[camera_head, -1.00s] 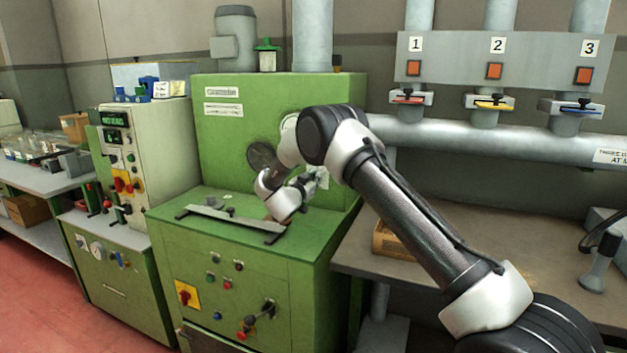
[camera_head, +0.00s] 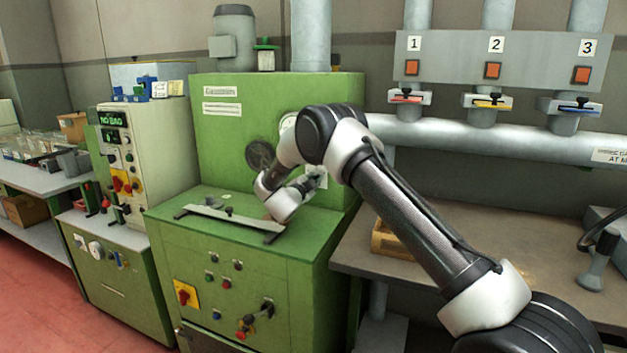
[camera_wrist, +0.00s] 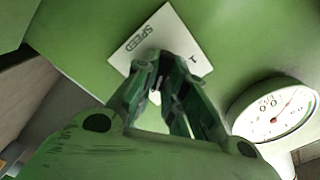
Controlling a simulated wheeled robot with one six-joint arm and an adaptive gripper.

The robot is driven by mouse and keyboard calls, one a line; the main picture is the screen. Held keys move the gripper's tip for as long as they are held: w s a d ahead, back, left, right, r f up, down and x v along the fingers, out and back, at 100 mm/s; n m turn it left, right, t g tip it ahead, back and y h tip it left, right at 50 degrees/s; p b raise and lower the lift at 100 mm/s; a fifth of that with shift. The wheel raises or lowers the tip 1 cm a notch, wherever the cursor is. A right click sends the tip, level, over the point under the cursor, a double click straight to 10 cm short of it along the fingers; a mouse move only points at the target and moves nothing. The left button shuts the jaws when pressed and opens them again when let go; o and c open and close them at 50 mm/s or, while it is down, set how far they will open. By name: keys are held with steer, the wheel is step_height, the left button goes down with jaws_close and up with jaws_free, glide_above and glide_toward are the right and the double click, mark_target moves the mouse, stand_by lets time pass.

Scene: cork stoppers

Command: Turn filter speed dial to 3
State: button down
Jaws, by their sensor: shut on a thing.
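A white plate (camera_wrist: 176,35) marked SPEED, with what looks like a 1 near its right edge, is fixed to the green machine face in the wrist view. My gripper (camera_wrist: 170,72) is at the plate with its fingers closed on the speed dial. The fingers hide nearly all of the dial, so its pointer and setting cannot be read. In the head view my gripper (camera_head: 316,174) is at the right part of the green machine's upright panel (camera_head: 225,135), and the plate shows only as a pale edge beside it.
A round gauge (camera_wrist: 272,110) sits close to the right of my fingers in the wrist view. A grey metal bar (camera_head: 230,217) lies on the green machine's top below my wrist. A dark round disc (camera_head: 261,155) is on the panel to the left.

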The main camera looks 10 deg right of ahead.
steer(key=shift+w+r+m, duration=0.1)
steer(key=shift+m, duration=0.3)
steer(key=c, duration=1.5)
jaws_free()
steer(key=shift+d, duration=0.1)
steer(key=v, duration=1.2)
steer(key=shift+w, duration=0.1)
